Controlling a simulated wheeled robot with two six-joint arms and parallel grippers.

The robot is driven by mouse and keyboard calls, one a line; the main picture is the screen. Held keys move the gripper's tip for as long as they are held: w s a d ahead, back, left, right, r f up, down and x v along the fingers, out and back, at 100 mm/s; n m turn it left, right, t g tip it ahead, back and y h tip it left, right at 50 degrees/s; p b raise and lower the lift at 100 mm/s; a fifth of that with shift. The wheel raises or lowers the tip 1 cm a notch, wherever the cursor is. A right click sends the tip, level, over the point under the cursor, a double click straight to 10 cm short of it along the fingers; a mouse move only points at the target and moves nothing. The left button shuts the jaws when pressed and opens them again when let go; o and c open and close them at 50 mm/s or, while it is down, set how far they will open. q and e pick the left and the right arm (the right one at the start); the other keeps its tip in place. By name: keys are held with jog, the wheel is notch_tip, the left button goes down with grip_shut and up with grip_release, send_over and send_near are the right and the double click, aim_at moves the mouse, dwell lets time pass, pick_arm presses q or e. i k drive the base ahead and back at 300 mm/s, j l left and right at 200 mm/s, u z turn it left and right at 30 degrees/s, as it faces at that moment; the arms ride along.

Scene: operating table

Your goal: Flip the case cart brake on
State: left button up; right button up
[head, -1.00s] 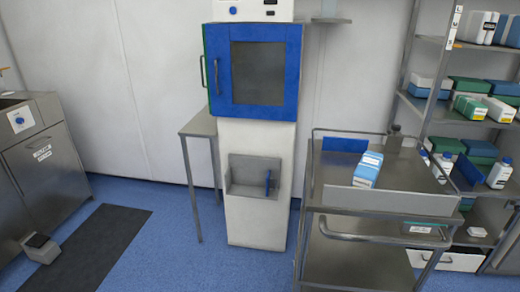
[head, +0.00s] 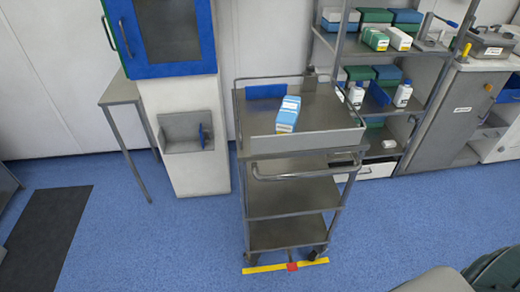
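The metal case cart (head: 290,205) stands upright on the blue floor near the middle of the head view. It has an upper tray, lower shelves and a front push handle. At its foot, between the front casters, a small red piece (head: 292,267) sits at the middle of a yellow bar or strip (head: 262,269). The red piece looks like a brake pedal, but it is too small to tell which way it is set. Neither of my grippers is in view.
A blue and white box (head: 288,114) lies on the cart's top. A white cabinet with a blue door (head: 160,38) and a side table (head: 120,92) stand left. Shelving with bottles (head: 403,95) stands behind right. The floor in front of the cart is mostly clear.

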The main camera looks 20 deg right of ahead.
aim_at(291, 268)
jog(key=k+l+z, duration=0.1)
jog(key=z, duration=0.4)
jog(key=l+z, duration=0.1)
jog(key=z, duration=0.35)
